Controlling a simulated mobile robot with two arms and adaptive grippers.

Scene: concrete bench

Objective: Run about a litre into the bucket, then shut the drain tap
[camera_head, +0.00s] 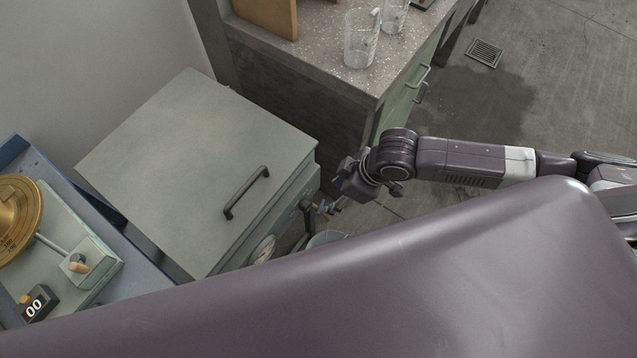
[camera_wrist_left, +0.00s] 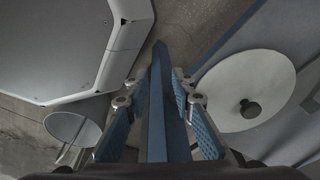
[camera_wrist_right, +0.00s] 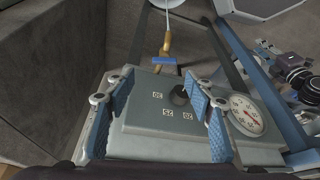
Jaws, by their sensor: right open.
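The drain tap (camera_wrist_right: 165,48) is brass with a blue lever (camera_wrist_right: 163,60), low on the front of the grey tank (camera_head: 190,160). The lever lies across the spout in the right wrist view. A thin pale stream runs from the spout into the bucket (camera_wrist_right: 172,4), mostly cut off there; in the head view the bucket (camera_head: 326,238) is mostly hidden by my body. Its water level is not visible. My right gripper (camera_wrist_right: 163,115) is open and empty before the tank front, close to the tap. My left gripper (camera_wrist_left: 158,125) is open, outside the head view.
A dial with a black knob (camera_wrist_right: 180,95) and a round gauge (camera_wrist_right: 245,114) sit on the tank front. A bench with glass beakers (camera_head: 361,38) stands behind. A blue-framed table (camera_head: 125,225) with a brass disc (camera_head: 16,215) is at left. Floor to the right is open.

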